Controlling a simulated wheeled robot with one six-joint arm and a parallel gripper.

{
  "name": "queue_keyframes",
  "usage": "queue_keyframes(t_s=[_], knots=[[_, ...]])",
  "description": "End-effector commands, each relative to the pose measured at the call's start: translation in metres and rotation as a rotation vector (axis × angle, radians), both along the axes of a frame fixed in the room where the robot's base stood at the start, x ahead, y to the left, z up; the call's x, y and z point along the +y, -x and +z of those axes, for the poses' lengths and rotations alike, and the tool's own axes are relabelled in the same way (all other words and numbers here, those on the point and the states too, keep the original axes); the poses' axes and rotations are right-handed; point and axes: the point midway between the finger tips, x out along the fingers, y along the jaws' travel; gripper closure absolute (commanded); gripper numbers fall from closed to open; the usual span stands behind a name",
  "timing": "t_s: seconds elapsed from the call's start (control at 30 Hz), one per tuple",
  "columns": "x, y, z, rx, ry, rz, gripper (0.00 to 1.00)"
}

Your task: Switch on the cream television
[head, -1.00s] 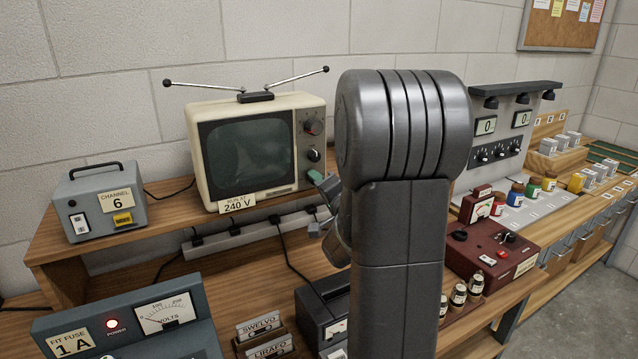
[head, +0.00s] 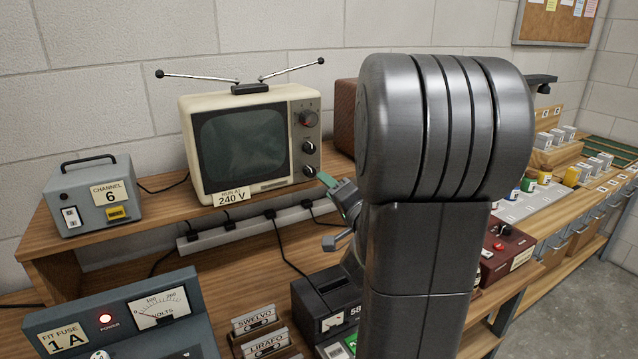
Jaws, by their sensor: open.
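The cream television (head: 190,150) stands on the upper wooden shelf, its screen (head: 243,149) dark. Its right panel carries a red-marked knob (head: 307,118) at the top and two dark knobs below, the middle one (head: 309,147) and the lowest one (head: 309,172). A tag (head: 230,197) at its base reads "RUN AT 240 V". My gripper (head: 331,212) is open and empty, just right of and below the lowest knob, apart from the set. My arm hides part of the gripper.
A power strip (head: 250,226) with plugs runs below the shelf edge. A grey channel 6 box (head: 90,195) stands left. A blue fuse panel (head: 110,320) with a lit red lamp, cassettes (head: 262,343) and a dark meter unit (head: 325,300) stand lower. A brown box (head: 346,115) is behind my arm.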

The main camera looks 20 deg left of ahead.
Motion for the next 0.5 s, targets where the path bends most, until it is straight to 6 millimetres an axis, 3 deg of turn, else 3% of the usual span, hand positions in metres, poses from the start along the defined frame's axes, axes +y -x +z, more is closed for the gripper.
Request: queue_keyframes(t_s=[0.2, 0.5], knots=[[-0.034, 0.028, -0.002, -0.001, 0.0, -0.003, 0.53], [-0.047, 0.041, -0.003, 0.0, 0.0, 0.0, 0.53]])
